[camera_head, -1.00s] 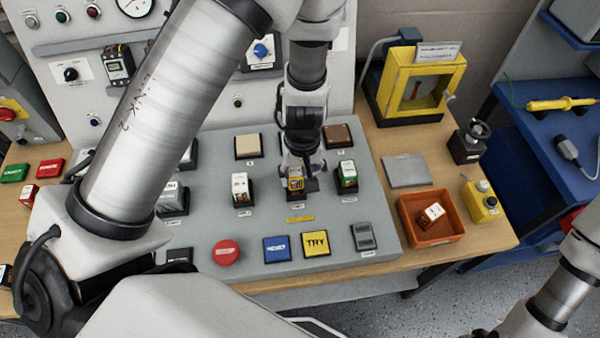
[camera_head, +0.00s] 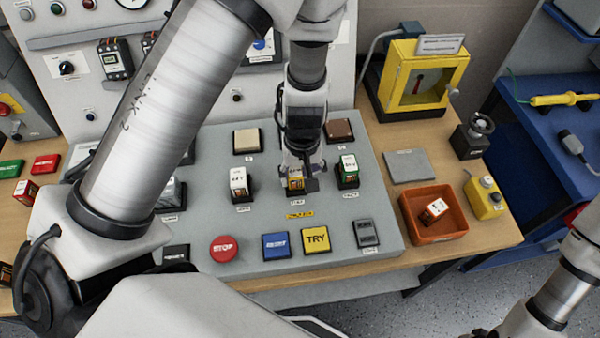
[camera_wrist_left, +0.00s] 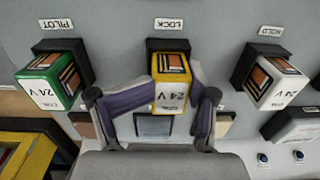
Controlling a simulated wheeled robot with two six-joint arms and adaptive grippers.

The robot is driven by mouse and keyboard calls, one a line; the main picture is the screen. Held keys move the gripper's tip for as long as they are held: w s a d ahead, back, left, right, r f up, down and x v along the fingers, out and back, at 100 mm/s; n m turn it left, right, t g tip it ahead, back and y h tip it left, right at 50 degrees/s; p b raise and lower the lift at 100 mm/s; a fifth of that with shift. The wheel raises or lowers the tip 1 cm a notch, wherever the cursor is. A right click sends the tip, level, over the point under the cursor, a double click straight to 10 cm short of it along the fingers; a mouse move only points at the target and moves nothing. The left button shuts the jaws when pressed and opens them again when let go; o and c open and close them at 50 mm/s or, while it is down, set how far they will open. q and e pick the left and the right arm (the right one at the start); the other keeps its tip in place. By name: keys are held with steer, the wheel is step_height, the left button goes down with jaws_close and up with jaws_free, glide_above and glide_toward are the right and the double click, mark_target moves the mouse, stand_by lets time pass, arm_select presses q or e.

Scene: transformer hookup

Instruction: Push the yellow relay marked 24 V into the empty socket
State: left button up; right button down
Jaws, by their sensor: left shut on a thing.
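The yellow relay (camera_head: 296,183), marked 24 V, is between the fingers of my left gripper (camera_head: 299,178). In the left wrist view the relay (camera_wrist_left: 172,80) shows its 24 V face, with a finger on each side. My left gripper is shut on it. The relay stands at the dark socket (camera_wrist_left: 168,45) labelled LOCK, in the middle of the row on the grey panel. It looks upright and in line with that socket; the fingers hide part of it, and I cannot tell how deep it sits. My right gripper is out of view.
A white relay (camera_head: 239,183) and a green-and-white relay (camera_head: 347,170) stand in sockets close on either side. In front are a red button (camera_head: 224,249), a blue button (camera_head: 276,246) and a yellow TRY button (camera_head: 316,239). An orange tray (camera_head: 410,228) lies right of the panel.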

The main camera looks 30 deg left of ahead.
arm_select(q)
steer(key=shift+f, duration=0.2)
steer(key=o, duration=1.4)
step_height(320, 180, up, 5)
steer(key=p, duration=0.4)
steer(key=shift+r+p, duration=0.15)
steer(key=shift+p, duration=0.2)
